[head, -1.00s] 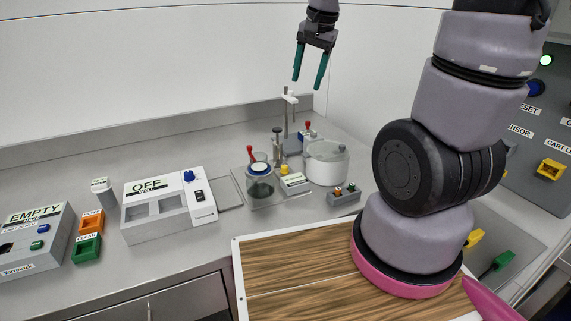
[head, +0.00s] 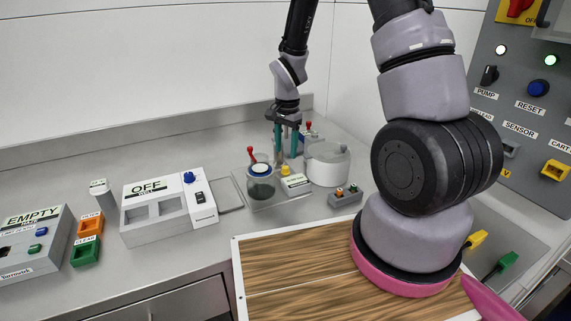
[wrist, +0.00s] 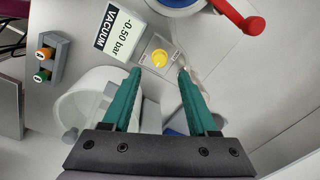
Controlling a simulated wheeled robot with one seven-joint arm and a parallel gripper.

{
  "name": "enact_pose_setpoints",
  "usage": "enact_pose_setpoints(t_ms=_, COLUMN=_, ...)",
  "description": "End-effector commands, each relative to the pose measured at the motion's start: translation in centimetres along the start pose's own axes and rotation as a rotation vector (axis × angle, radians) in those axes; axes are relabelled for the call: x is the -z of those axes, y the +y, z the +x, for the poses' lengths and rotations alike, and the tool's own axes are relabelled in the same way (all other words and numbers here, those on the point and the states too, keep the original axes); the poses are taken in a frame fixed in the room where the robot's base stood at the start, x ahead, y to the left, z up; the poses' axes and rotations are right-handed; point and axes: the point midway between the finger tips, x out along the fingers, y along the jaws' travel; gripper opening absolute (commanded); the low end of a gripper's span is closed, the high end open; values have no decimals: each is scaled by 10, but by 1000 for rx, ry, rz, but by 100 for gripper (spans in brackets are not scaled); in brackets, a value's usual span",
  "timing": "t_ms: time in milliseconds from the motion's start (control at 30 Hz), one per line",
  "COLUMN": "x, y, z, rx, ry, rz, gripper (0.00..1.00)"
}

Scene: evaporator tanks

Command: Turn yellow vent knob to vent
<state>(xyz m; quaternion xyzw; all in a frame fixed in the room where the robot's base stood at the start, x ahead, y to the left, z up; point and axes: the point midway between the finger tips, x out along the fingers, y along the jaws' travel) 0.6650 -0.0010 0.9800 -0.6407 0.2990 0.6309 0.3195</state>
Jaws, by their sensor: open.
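The yellow vent knob (head: 285,169) stands among the evaporator parts on the bench in the head view. In the wrist view the round yellow knob (wrist: 159,57) sits on a small plate with lettering too small to read surely.
A white tank (head: 327,165) stands right of the knob. A glass vessel with a blue lid (head: 261,181) stands left. A small button box (head: 345,197) stands in front.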

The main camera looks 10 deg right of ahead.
Motion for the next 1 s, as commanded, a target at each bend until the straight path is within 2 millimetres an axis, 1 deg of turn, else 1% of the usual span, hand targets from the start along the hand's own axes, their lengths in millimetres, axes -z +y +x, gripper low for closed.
enact_pose_setpoints(t_ms=33, x=-1, y=1, z=11, rx=-4, ry=-3, rz=-1, gripper=59)
enact_pose_setpoints(t_ms=100, x=0, y=1, z=24, rx=-4, ry=-2, rz=0, gripper=59)
enact_pose_setpoints(t_ms=200, x=-1, y=1, z=40, rx=-3, ry=-2, rz=0, gripper=59)
enact_pose_setpoints(t_ms=300, x=0, y=0, z=52, rx=-2, ry=-1, rz=-2, gripper=59)
enact_pose_setpoints(t_ms=400, x=0, y=0, z=58, rx=0, ry=0, rz=-1, gripper=59)
enact_pose_setpoints(t_ms=500, x=0, y=0, z=61, rx=0, ry=0, rz=-1, gripper=59)
enact_pose_setpoints(t_ms=733, x=0, y=0, z=61, rx=1, ry=0, rz=-1, gripper=59)
enact_pose_setpoints(t_ms=767, x=0, y=0, z=61, rx=1, ry=0, rz=-1, gripper=48)
enact_pose_setpoints(t_ms=800, x=0, y=0, z=61, rx=1, ry=0, rz=-1, gripper=33)
enact_pose_setpoints(t_ms=867, x=0, y=0, z=61, rx=1, ry=0, rz=-1, gripper=10)
enact_pose_setpoints(t_ms=900, x=0, y=0, z=61, rx=1, ry=0, rz=-1, gripper=0)
enact_pose_setpoints(t_ms=1000, x=0, y=0, z=61, rx=1, ry=0, rz=-1, gripper=0)
